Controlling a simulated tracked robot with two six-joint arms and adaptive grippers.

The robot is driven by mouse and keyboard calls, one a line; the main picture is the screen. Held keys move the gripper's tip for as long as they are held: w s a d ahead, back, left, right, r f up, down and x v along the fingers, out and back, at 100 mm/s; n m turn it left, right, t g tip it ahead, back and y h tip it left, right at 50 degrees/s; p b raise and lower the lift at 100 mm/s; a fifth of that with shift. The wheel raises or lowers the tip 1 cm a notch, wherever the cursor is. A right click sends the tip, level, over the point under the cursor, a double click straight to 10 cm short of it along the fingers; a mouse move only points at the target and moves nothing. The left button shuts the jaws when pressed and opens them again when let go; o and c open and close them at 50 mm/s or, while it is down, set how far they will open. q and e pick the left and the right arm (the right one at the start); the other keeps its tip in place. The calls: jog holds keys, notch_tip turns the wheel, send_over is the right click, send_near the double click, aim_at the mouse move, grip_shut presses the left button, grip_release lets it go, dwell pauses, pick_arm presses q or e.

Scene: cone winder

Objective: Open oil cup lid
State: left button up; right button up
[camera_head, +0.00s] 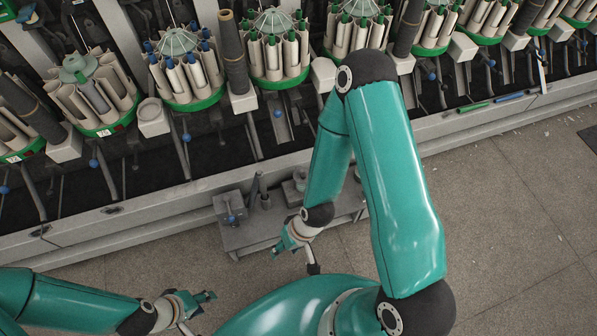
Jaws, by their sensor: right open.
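No oil cup or lid can be made out with certainty. A low grey metal stand (262,232) by the machine's front edge carries a small square block with a blue part (231,208), a short dark upright cylinder (265,201) and a round grey piece (291,190) partly behind my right arm. My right gripper (293,257) hangs over the stand's near edge, open and empty, its fingers spread. My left gripper (198,311) is at the lower left over the floor, well apart from the stand, with its fingers apart and nothing visible between them.
The cone winder (130,205) runs across the back, with several round green-rimmed carriers of cones (183,72) and dark tubes (233,52). Green and blue rods (490,104) lie on its ledge at right. Tiled floor (510,230) is clear at right.

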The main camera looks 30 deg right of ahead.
jog(key=w+d+f+t+b, duration=0.45)
jog(key=w+f+b, duration=0.25)
jog(key=f, duration=0.3)
jog(key=n+t+h+b, duration=0.3)
jog(key=t+b, duration=1)
jog(key=b, duration=0.7)
send_near(305, 177)
jog(key=shift+g, duration=0.25)
jog(key=w+b, duration=0.1)
jog(key=w, duration=0.4)
jog(key=w+b, duration=0.1)
jog(key=w, duration=0.5)
jog(key=shift+w+a+r, duration=0.1)
jog(key=shift+a, duration=0.1)
jog(key=shift+c, duration=0.2)
grip_shut()
